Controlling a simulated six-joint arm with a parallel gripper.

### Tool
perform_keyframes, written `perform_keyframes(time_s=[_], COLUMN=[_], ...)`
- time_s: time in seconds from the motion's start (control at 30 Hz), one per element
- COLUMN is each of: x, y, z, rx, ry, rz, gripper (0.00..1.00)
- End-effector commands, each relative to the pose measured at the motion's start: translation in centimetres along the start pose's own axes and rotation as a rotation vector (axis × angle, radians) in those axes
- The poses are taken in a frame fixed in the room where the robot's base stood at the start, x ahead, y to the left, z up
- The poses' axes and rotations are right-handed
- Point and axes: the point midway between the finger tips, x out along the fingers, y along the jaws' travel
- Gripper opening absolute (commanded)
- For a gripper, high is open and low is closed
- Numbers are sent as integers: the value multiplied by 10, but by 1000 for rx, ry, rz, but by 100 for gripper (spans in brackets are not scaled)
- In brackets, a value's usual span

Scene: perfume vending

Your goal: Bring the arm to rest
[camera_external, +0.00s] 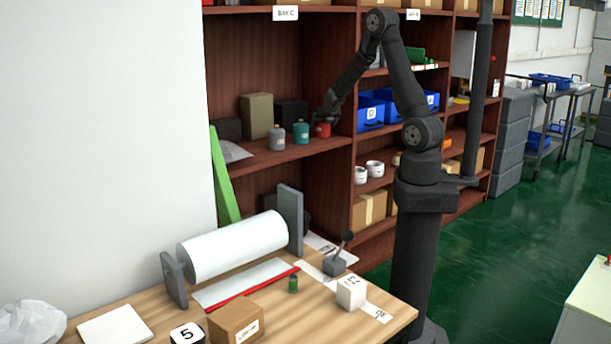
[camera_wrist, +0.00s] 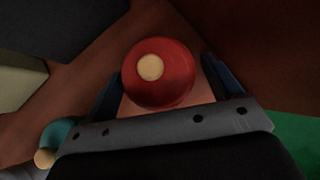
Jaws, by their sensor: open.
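My gripper (camera_external: 326,117) is at the wooden shelf, at the end of my raised and bent arm. A red bottle (camera_external: 323,130) stands on the shelf just below it. In the wrist view the red bottle (camera_wrist: 160,74) shows from above with a pale round cap. The two fingers of my gripper (camera_wrist: 160,85) are apart, one on each side of the bottle. I cannot tell whether they touch it. The bottle's lower part is hidden in the wrist view.
A teal bottle (camera_external: 301,132) and a grey bottle (camera_external: 277,138) stand left of the red one. Boxes (camera_external: 257,115) are behind them. The shelf's upright (camera_external: 342,90) is close on the right. A workbench (camera_external: 150,310) with a paper roll (camera_external: 235,246) stands in front.

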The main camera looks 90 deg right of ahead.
Motion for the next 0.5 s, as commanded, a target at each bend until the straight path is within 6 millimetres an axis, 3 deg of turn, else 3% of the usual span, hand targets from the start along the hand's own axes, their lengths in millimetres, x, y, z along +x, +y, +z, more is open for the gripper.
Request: perform_keyframes(time_s=[0.23, 0.5], x=[26, 25], y=[0, 0], z=[-1, 0], rx=[-2, -1], ry=[1, -1], rz=[0, 1], gripper=[84, 84])
